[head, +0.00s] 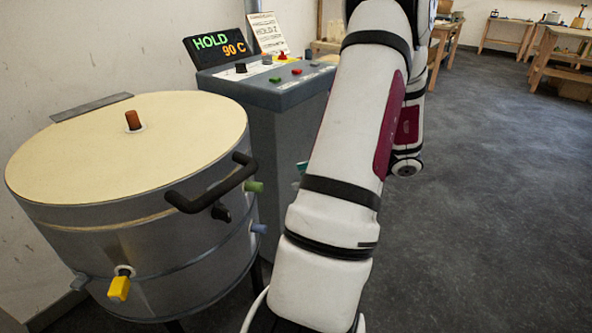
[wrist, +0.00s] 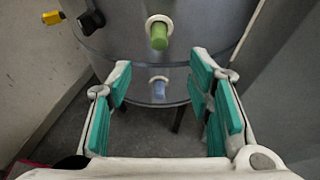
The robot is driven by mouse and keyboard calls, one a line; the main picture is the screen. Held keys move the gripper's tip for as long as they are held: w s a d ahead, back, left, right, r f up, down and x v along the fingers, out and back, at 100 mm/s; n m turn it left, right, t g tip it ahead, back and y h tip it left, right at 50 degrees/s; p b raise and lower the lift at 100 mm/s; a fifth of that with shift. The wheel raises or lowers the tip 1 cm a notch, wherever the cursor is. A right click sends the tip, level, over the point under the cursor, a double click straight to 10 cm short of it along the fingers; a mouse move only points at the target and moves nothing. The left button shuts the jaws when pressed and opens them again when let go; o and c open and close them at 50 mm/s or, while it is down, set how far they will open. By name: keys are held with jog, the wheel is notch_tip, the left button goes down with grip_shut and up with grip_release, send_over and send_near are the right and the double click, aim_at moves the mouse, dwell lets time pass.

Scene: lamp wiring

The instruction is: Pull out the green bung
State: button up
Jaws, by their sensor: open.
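The green bung (head: 254,187) sticks out of the side of the round metal vessel (head: 190,265), on its right side in the head view. In the wrist view the green bung (wrist: 159,36) sits in a pale collar, pointing toward the camera. My gripper (wrist: 165,80) is open and empty, its teal-padded fingers spread wide. In the wrist picture the bung shows above and between the fingertips, apart from them.
A blue bung (wrist: 158,88) is below the green one. A yellow tap or bung (head: 119,288) and a black handle (head: 212,188) are on the vessel. A control console (head: 268,90) reading HOLD 90 C stands behind. Open floor (head: 480,200) lies to the right.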

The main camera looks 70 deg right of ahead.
aim_at(262, 185)
jog(key=b+x, duration=0.2)
jog(key=x, duration=1.1)
jog(key=shift+w+f+b, duration=0.1)
jog(key=shift+w+b, duration=0.15)
jog(key=shift+b, duration=0.05)
grip_shut()
jog(key=c, duration=0.7)
grip_release()
grip_shut()
jog(key=shift+s+d, duration=0.1)
jog(key=shift+s, duration=0.55)
jog(key=s+d+p, duration=0.1)
jog(key=s+p, duration=0.1)
jog(key=s, duration=0.7)
jog(key=shift+s+d, duration=0.25)
jog(key=shift+s, duration=0.05)
